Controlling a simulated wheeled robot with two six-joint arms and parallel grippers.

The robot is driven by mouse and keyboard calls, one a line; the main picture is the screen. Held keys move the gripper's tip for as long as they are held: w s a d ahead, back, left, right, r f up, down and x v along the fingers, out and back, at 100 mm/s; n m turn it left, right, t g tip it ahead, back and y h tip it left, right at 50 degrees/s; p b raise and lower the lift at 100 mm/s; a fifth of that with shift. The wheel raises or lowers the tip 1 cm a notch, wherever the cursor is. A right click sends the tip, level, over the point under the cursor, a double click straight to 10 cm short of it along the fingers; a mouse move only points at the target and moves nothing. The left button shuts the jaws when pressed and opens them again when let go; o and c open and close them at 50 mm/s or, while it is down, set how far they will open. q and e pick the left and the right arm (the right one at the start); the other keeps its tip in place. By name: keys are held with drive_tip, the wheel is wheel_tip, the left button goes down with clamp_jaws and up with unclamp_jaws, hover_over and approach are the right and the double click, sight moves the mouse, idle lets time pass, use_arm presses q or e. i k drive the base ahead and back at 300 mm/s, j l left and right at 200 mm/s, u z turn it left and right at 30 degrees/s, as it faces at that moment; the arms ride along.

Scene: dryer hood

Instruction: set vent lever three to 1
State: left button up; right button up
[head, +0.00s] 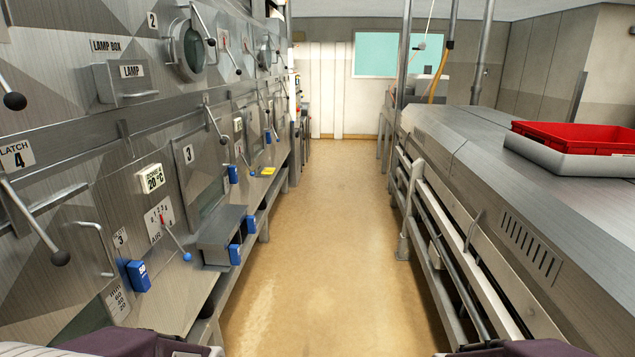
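A vent lever with a blue knob (187,257) is on the grey machine front at the left. It slants down and to the right from its pivot on a white plate (159,219) marked AIR, with a small number scale. Which number it points to is too small to tell. A tag reading 3 (120,238) is left of the plate. Neither of my grippers is in view. Only dark purple parts, which look like my own arms, show at the bottom edge, left and right of the middle.
A blue switch (138,276), a bar handle (92,247) and a long black-knobbed lever (40,232) are near the plate. A grey box (221,236) juts out to its right. The tan aisle floor (300,260) is clear. A metal counter with a red tray (573,137) lines the right.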

sight(238, 71)
drive_tip(key=i+u, duration=0.1)
drive_tip(key=i, duration=0.4)
drive_tip(key=i+l+u, duration=0.1)
drive_tip(key=i, duration=0.45)
drive_tip(key=i+l+u, duration=0.1)
drive_tip(key=i, duration=0.4)
drive_tip(key=i+l, duration=0.2)
drive_tip(key=i, duration=0.3)
drive_tip(key=i+l+u, duration=0.15)
drive_tip(key=i+u, duration=0.35)
drive_tip(key=i+l+u, duration=0.35)
drive_tip(key=u, duration=0.15)
drive_tip(key=i+l+u, duration=0.3)
drive_tip(key=l+u, duration=0.15)
drive_tip(key=i+l+u, duration=0.25)
drive_tip(key=l+u, duration=0.25)
